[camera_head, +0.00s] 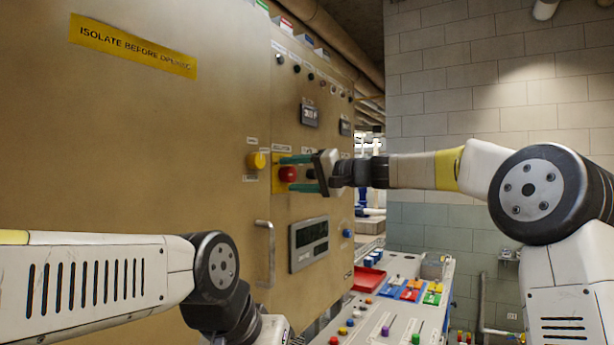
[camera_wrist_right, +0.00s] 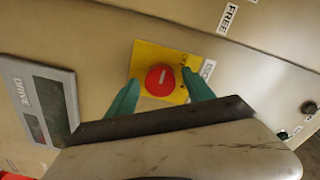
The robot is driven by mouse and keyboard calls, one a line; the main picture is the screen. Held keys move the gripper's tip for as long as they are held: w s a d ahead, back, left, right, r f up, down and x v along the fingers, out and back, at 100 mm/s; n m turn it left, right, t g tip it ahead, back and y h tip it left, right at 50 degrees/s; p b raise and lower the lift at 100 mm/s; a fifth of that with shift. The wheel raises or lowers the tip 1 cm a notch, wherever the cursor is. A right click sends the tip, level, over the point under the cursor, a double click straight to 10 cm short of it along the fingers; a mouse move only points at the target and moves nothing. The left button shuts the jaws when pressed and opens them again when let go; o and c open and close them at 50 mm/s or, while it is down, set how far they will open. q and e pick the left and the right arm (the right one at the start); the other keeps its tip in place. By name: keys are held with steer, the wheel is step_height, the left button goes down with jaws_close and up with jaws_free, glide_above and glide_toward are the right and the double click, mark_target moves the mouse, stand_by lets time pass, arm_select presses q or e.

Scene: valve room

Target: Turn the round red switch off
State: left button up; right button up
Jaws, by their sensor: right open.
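The round red switch (camera_head: 288,174) is on a yellow plate on the front of a tan cabinet. In the right wrist view the red switch (camera_wrist_right: 160,80) carries a pale mark and sits on the yellow plate (camera_wrist_right: 150,58). My right gripper (camera_head: 296,174) is open, with its green fingers above and below the switch in the head view. In the right wrist view the right gripper (camera_wrist_right: 160,98) has one finger on each side of the switch; I cannot tell whether they touch it. My left arm comes in from the left; its gripper is out of the picture.
A yellow round button (camera_head: 256,161) is left of the switch. A handle (camera_head: 266,253) and a dark display (camera_head: 309,243) are below. A sloped console (camera_head: 380,320) with coloured buttons stands lower right. A block wall (camera_head: 470,90) is behind.

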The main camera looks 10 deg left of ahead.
steer(key=v, duration=0.7)
steer(key=shift+s+d, duration=0.15)
steer(key=shift+d, duration=0.2)
